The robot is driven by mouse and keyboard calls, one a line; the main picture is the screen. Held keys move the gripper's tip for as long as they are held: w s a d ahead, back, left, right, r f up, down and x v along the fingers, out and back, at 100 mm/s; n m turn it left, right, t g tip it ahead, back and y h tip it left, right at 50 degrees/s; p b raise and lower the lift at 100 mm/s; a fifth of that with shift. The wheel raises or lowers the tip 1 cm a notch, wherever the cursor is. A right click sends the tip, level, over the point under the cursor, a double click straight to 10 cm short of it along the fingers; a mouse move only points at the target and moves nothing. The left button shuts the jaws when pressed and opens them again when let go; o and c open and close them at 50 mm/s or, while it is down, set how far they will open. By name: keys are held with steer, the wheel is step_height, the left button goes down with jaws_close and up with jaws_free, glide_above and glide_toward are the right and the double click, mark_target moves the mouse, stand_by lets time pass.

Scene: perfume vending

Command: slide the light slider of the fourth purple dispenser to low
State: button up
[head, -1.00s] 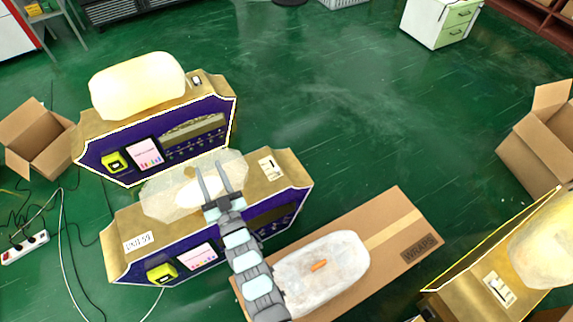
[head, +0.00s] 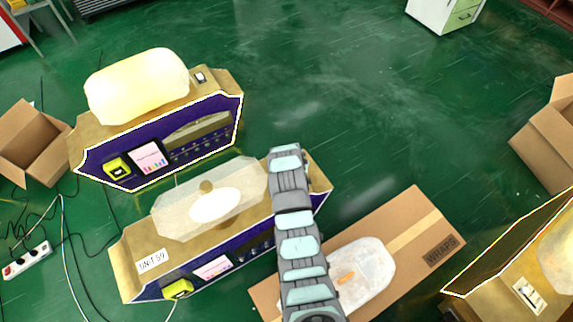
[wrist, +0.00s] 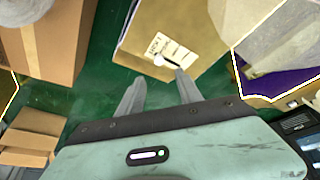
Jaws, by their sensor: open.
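The near purple dispenser (head: 140,240) has a gold top, a purple front and a translucent cover, with a label reading UNIT 59. My arm covers its right end in the head view and hides my gripper there. In the wrist view a gold top (wrist: 200,25) carries a pale slider plate (wrist: 175,50) with a small white knob (wrist: 158,60) at its lower left end. My gripper (wrist: 160,76) is open, its fingertips on either side of the knob in the picture. I cannot tell whether they touch it. The print on the plate is too small to read.
A second purple dispenser (head: 150,150) with a glowing cover (head: 138,85) stands behind. A cardboard box marked WRAPS (head: 420,225) lies at the right of the near dispenser. Another gold dispenser (head: 525,270) is at the right edge. Open boxes stand on both sides.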

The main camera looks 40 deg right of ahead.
steer(key=shift+b+x, duration=1.85)
steer(key=shift+x, duration=3.4)
steer(key=shift+s, duration=0.1)
steer(key=shift+c, duration=0.4)
jaws_close()
